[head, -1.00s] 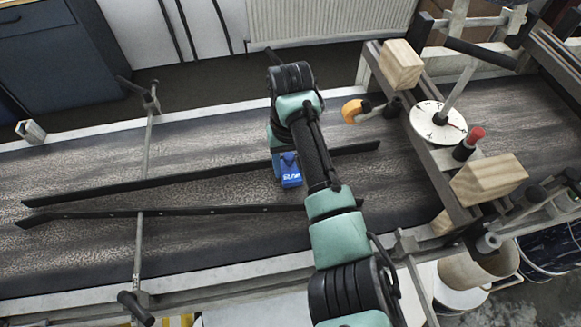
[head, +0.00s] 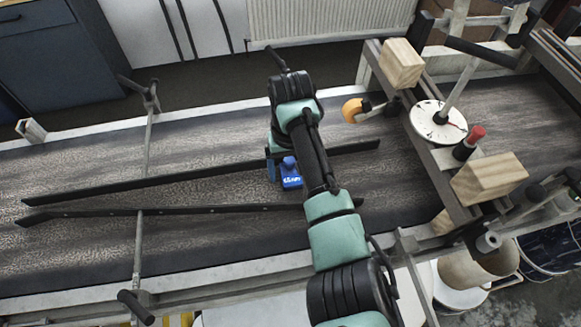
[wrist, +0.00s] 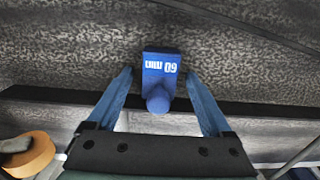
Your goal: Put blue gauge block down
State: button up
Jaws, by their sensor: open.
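The blue gauge block (head: 291,175) has white lettering and a round knob. It rests on the dark conveyor belt (head: 230,230) between the two black guide rails, partly hidden by my arm in the head view. In the wrist view the block (wrist: 161,72) sits upright between and slightly beyond the two blue fingers of my gripper (wrist: 160,85), with its knob toward me. My gripper is open, with a gap showing between each finger and the block. In the head view my gripper is mostly hidden behind my arm.
Two black guide rails (head: 100,190) run along the belt on either side of the block. To the right a crossbeam carries wooden blocks (head: 401,64), a white dial (head: 437,122) and a red-topped knob (head: 469,143). An orange roller (head: 353,110) is close to my arm. The belt at left is clear.

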notch_tip(320, 180, up, 12)
jog(key=p, duration=0.1)
jog(key=shift+r, duration=0.2)
jog(key=w+a+r+t+y, duration=0.1)
jog(key=w+a+r+t, duration=0.3)
jog(key=w+a+r, duration=0.1)
notch_tip(320, 180, up, 35)
jog(key=t+y, duration=0.3)
jog(key=t, duration=1.4)
send_over(290, 173)
jog(key=a, duration=0.5)
jog(key=s+d+r+m+t+h, duration=0.1)
jog(key=s+d+r+t+h, duration=0.1)
jog(key=s+r, duration=0.3)
jog(key=s+d+r+m+t+h, duration=0.1)
jog(key=s+d+r+t+h, duration=0.1)
jog(key=s, duration=0.6)
notch_tip(290, 173, up, 3)
jog(key=shift+d+r+t, duration=0.1)
jog(key=shift+d+t, duration=0.45)
jog(key=shift+t, duration=0.65)
